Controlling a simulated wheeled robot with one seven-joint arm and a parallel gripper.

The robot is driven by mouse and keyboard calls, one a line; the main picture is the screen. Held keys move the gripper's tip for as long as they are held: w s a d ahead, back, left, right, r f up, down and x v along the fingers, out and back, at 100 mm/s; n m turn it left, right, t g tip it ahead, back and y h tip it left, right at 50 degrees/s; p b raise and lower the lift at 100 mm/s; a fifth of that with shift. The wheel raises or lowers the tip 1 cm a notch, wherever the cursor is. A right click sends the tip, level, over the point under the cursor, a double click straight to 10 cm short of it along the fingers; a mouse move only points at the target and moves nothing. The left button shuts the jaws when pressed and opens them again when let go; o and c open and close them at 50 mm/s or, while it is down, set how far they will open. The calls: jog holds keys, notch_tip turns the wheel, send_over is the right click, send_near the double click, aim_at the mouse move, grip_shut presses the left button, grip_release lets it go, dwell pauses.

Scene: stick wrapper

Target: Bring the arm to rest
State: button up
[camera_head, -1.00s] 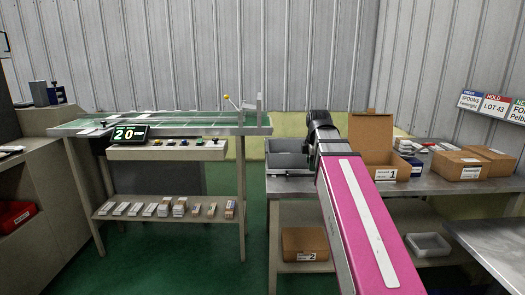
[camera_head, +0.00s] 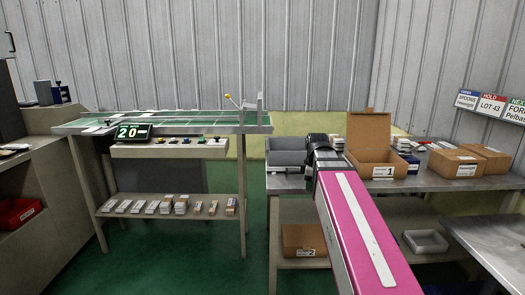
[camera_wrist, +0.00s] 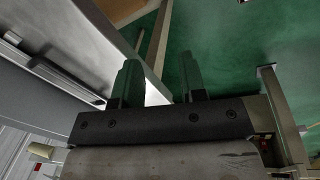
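My arm reaches forward in the head view as a magenta link with a white stripe (camera_head: 358,225). Its dark end lies in front of the grey bin (camera_head: 287,152) and the right-hand bench. My gripper's fingertips are hidden in the head view. In the wrist view, my gripper (camera_wrist: 159,72) shows two dark green-tinted fingers standing apart, with nothing between them. Beyond the fingers are green floor (camera_wrist: 225,40) and a pale metal edge.
The right bench (camera_head: 440,183) carries an open carton (camera_head: 375,165) and closed cartons (camera_head: 455,163). A carton (camera_head: 304,240) and a white tray (camera_head: 425,241) sit below. A conveyor-like table (camera_head: 170,122) with a "20" display stands left. Green floor is open between.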

jog(key=s+f+m, duration=0.3)
jog(key=f+m, duration=0.1)
jog(key=f, duration=0.5)
jog(key=s+f+m+g, duration=0.1)
jog(key=s+f+m, duration=0.3)
jog(key=f, duration=0.5)
jog(key=s+f+m, duration=0.3)
jog(key=f+m, duration=0.3)
jog(key=f, duration=0.3)
jog(key=shift+s+f+g, duration=0.25)
jog(key=shift+s+g, duration=0.1)
jog(key=shift+g, duration=0.05)
